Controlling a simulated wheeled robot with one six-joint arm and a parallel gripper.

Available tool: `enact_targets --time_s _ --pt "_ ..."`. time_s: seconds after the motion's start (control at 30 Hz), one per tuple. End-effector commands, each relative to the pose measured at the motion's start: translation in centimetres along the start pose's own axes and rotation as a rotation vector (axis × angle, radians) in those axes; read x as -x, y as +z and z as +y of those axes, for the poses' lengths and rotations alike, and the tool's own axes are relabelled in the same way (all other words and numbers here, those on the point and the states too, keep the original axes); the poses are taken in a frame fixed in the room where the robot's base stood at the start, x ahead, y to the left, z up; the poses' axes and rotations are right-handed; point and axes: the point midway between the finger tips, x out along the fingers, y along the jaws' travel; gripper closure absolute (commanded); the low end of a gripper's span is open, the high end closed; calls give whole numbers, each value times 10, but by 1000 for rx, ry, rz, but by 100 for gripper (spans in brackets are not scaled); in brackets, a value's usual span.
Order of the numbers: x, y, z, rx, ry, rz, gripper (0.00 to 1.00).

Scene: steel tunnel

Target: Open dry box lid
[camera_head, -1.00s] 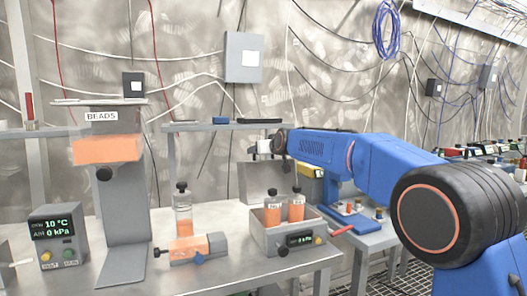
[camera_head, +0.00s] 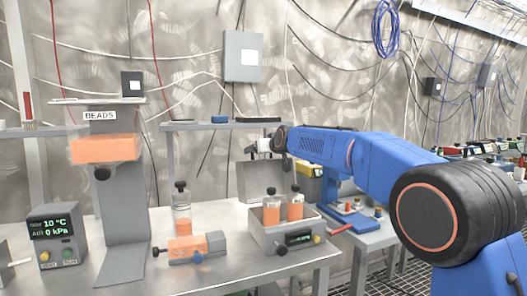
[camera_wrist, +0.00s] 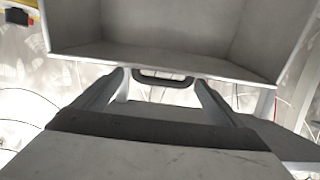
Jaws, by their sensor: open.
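The dry box (camera_head: 300,237) is a grey case with a small display, at the right end of the steel table in the head view. It is open and holds orange-filled bottles (camera_head: 271,210). Its grey lid (camera_head: 256,180) stands up behind the bottles. In the wrist view the hollow lid (camera_wrist: 190,28) fills the top, with a dark loop handle (camera_wrist: 165,79) on its near edge. My gripper (camera_wrist: 160,86) is open, with one finger on each side of the handle. Whether the fingers touch it I cannot tell. In the head view my gripper (camera_head: 264,147) is small and partly hidden above the lid.
An orange-and-grey device (camera_head: 190,248) and a capped bottle (camera_head: 181,210) stand left of the box. A beads dispenser (camera_head: 105,150) and a 10 °C controller (camera_head: 57,236) are farther left. A shelf (camera_head: 215,126) runs behind. A red rod (camera_head: 340,228) sticks out right of the box.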

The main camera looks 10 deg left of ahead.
Motion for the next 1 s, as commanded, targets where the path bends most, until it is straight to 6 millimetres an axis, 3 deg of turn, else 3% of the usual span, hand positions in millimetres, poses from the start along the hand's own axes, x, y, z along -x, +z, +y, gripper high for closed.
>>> enact_targets --time_s 0.23,1.0 --pt "26 -1 0 -1 0 1 8" --pt "152 0 2 0 2 1 8"
